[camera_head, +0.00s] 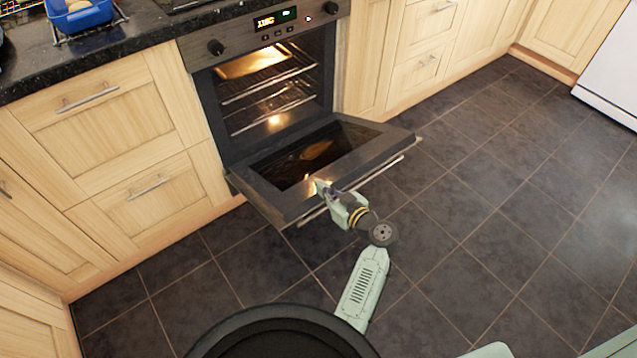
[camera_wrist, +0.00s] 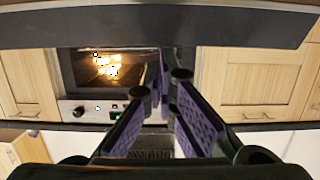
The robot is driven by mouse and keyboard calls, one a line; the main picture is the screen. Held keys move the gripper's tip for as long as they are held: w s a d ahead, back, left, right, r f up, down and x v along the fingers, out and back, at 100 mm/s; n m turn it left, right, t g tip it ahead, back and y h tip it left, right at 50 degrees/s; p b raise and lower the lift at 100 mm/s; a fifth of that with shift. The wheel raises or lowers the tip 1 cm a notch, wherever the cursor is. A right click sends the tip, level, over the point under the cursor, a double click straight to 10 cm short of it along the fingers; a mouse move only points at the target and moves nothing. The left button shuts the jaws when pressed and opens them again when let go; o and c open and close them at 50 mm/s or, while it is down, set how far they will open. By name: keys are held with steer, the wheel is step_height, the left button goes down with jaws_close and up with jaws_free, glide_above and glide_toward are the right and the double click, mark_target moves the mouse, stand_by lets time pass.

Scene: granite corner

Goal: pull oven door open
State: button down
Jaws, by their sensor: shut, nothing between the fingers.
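The oven door (camera_head: 378,151) is folded down from its bottom edge, close to level, with the lit oven cavity (camera_head: 270,85) open behind it. A long metal handle bar (camera_head: 382,170) runs along the door's outer edge. My gripper (camera_head: 321,187) is at the door's outer edge, near the middle of the handle; its fingers are shut and empty. I cannot tell if they touch the door. In the wrist view, which is upside down, the purple-padded fingers of my gripper (camera_wrist: 163,60) point toward a dark band across the top, and the lit oven (camera_wrist: 108,68) shows behind.
Wooden drawers (camera_head: 120,130) and cabinets flank the oven under a dark granite worktop (camera_head: 90,55). A blue container (camera_head: 80,15) stands on the worktop. A white appliance (camera_head: 612,75) is at the far right. The dark tiled floor (camera_head: 480,190) right of the door is clear.

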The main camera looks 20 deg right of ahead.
steer(key=s+f+b, duration=0.1)
steer(key=f+b, duration=0.1)
steer(key=f, duration=0.1)
steer(key=s+d+f+b, duration=0.1)
steer(key=f+b, duration=0.1)
steer(key=shift+s, duration=0.3)
